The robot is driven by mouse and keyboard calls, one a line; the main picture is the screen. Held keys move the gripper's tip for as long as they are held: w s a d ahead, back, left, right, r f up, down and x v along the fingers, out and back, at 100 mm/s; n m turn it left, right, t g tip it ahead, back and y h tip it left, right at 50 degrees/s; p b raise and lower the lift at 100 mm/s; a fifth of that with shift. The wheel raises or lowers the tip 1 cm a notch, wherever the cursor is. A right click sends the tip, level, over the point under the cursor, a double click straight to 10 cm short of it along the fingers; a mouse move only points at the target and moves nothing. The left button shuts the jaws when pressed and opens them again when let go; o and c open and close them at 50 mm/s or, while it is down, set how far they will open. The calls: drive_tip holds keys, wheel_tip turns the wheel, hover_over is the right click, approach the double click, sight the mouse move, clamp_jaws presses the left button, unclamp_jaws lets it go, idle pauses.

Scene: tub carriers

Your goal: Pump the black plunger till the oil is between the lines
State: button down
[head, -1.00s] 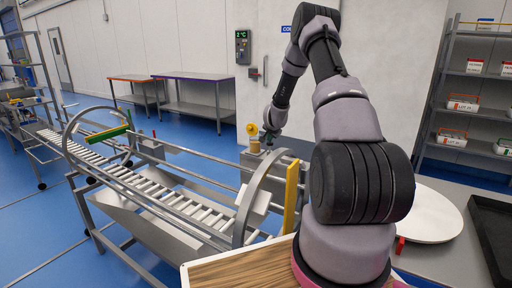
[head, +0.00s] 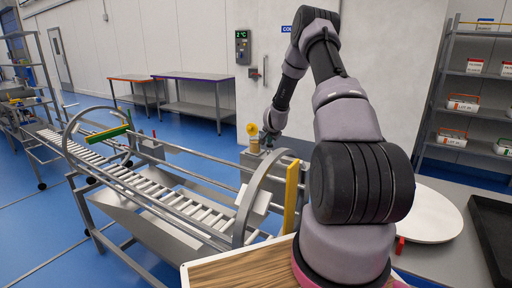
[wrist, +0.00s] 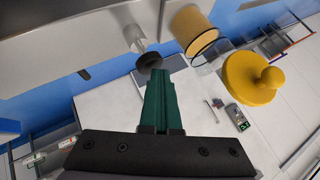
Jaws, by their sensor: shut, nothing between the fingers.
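In the wrist view, my gripper (wrist: 157,76) has its green fingers together, with nothing between them. Their tips are right at a dark round plunger head (wrist: 149,61) on a short metal rod (wrist: 137,40); I cannot tell whether they touch it. An amber oil cylinder (wrist: 190,28) stands beside the plunger, with a dark ring near its end. The level lines cannot be made out. In the head view, my gripper (head: 267,141) is small, just right of the amber cylinder (head: 254,146) on the grey unit. The plunger is not distinguishable there.
A yellow knobbed cap (wrist: 252,82) is close to the right of my fingers; it also shows in the head view (head: 252,129). A roller conveyor (head: 150,185) with metal hoops lies left of the unit.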

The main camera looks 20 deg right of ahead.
sight(270, 145)
drive_tip(key=shift+f, duration=0.4)
drive_tip(key=shift+r, duration=1.35)
drive_tip(key=shift+r, duration=2.95)
